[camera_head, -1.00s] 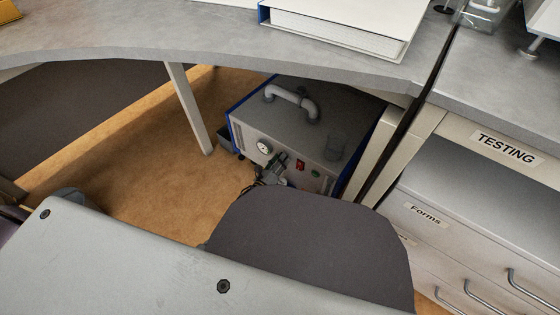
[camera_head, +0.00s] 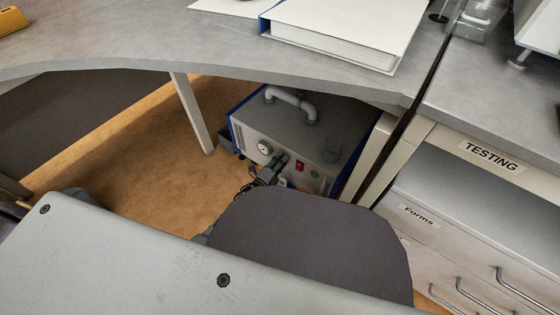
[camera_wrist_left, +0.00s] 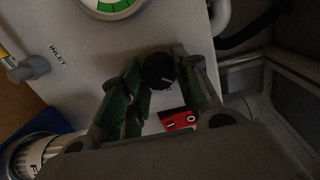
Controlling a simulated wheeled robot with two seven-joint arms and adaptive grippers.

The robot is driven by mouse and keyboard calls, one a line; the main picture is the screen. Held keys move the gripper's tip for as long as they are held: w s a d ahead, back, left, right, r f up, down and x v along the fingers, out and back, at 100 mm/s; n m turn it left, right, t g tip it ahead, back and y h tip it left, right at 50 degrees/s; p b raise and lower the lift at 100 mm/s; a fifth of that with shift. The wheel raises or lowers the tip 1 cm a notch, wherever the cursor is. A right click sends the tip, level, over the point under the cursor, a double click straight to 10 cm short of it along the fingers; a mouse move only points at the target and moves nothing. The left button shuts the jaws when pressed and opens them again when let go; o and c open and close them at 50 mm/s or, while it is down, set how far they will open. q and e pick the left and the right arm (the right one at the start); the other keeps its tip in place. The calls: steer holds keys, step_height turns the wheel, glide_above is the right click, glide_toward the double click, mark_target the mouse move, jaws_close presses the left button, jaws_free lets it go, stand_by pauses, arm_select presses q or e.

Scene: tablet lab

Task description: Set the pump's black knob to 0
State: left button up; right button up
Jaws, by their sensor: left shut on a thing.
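The pump (camera_head: 310,125) is a grey box with blue edges under the bench, with a curved grey handle on top. Its front carries a round gauge (camera_head: 264,148) and a red switch (camera_head: 299,166). In the left wrist view the black knob (camera_wrist_left: 158,70) shows a white mark and lies between the fingertips of my left gripper (camera_wrist_left: 160,72). The gripper is shut on the knob. In the head view my left gripper (camera_head: 275,168) is at the pump's front, and the knob is hidden there. The knob's scale cannot be read. My right gripper is not in view.
The grey bench (camera_head: 150,40) overhangs the pump, with a white binder (camera_head: 340,30) on it. A bench leg (camera_head: 195,115) stands left of the pump. Drawers (camera_head: 450,230) stand to the right. The red switch (camera_wrist_left: 178,120) sits near the knob; an inlet fitting (camera_wrist_left: 30,68) is left.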

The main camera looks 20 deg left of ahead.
arm_select(q)
steer(key=shift+a+n+h+p, duration=0.15)
steer(key=shift+n+p, duration=0.25)
steer(key=shift+n, duration=1.35)
steer(key=shift+a+n+h+p, duration=0.1)
steer(key=shift+n+h+p, duration=0.2)
steer(key=shift+n, duration=1.45)
steer(key=shift+g, duration=0.3)
steer(key=o, duration=1)
steer(key=shift+d, duration=0.1)
steer(key=shift+s+r, duration=0.1)
steer(key=shift+v, duration=5.9)
steer(key=shift+y, duration=0.25)
